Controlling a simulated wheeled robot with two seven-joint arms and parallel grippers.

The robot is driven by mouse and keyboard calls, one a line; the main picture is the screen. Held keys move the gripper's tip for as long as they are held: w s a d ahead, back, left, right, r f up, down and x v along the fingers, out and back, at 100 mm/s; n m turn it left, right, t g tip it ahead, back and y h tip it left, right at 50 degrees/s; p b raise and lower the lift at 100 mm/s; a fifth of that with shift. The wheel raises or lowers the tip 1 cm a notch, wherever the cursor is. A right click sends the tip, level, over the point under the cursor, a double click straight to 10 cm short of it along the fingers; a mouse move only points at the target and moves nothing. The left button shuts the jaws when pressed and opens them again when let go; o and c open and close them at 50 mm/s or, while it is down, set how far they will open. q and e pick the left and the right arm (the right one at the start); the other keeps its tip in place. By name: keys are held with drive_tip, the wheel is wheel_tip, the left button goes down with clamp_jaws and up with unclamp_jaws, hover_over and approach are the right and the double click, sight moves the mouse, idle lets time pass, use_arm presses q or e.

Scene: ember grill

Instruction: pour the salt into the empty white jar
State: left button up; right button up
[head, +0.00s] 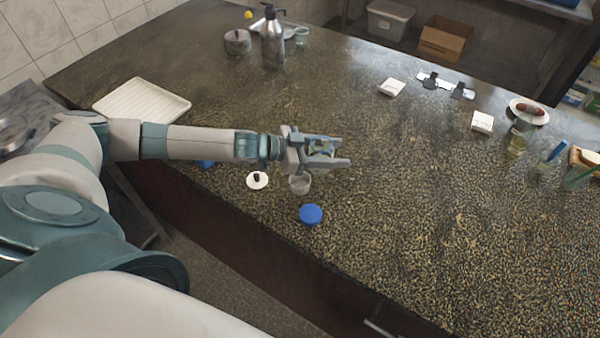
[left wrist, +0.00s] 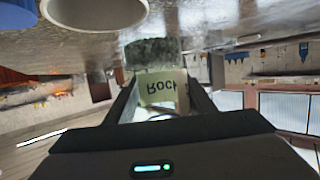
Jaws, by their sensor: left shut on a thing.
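My left gripper (head: 335,155) is shut on a salt jar (head: 321,147), a see-through container with a pale label. In the left wrist view the salt jar (left wrist: 160,80) sits between the fingers, its label letters "Rock" look flipped, and dark grainy contents show. Its exact tilt I cannot tell. The white jar (head: 300,184) stands on the counter just below the gripper in the head view, apart from the salt jar. Its pale body also shows at the top left of the left wrist view (left wrist: 95,12). My right gripper is not in view.
A white tray (head: 142,102) lies at the left. A metal bottle (head: 272,40) stands at the back. The counter's middle right is free.

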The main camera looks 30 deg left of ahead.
sight(319, 143)
use_arm(q)
drive_tip(key=a, duration=0.3)
drive_tip(key=a+p, duration=0.1)
drive_tip(key=shift+w+a+r, duration=0.15)
drive_tip(key=shift+w+a, duration=0.15)
drive_tip(key=shift+a, duration=0.05)
drive_tip(key=a+f, duration=0.1)
drive_tip(key=a, duration=0.1)
drive_tip(key=a+f, duration=0.1)
drive_tip(key=a, duration=0.2)
drive_tip(key=a+f, duration=0.1)
drive_tip(key=a, duration=0.1)
drive_tip(key=shift+s+a+f, duration=0.2)
drive_tip(key=shift+a+f, duration=0.05)
drive_tip(key=shift+a, duration=0.1)
drive_tip(key=shift+d, duration=0.1)
